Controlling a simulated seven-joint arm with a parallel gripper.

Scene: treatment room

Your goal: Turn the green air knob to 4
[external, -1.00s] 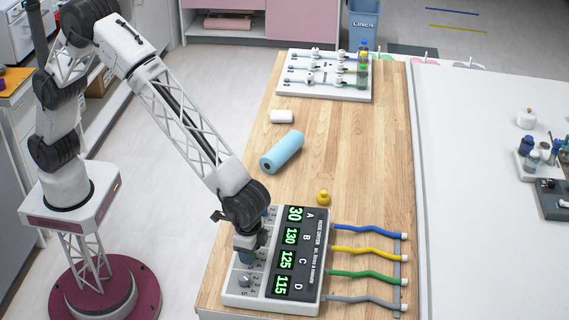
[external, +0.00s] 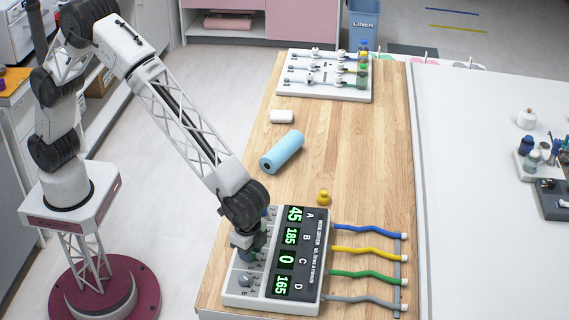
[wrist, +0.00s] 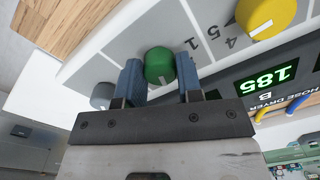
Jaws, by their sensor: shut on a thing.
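The green air knob (wrist: 158,65) sits on the white control box (external: 232,296), between the two blue finger pads of my gripper (wrist: 159,78) in the wrist view. My gripper is shut on it. In the external view my gripper (external: 247,252) is at the knob column left of the display panel (external: 300,258) and mostly hides the green knob. The panel reads A 45, B 185, C 0 and D 165. A printed 1 shows beside the knob in the wrist view; I cannot tell where its pointer stands.
The yellow knob (wrist: 266,16) and grey knob (wrist: 103,96) flank the green one closely. Blue, yellow, green and grey hoses leave the box's right side.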

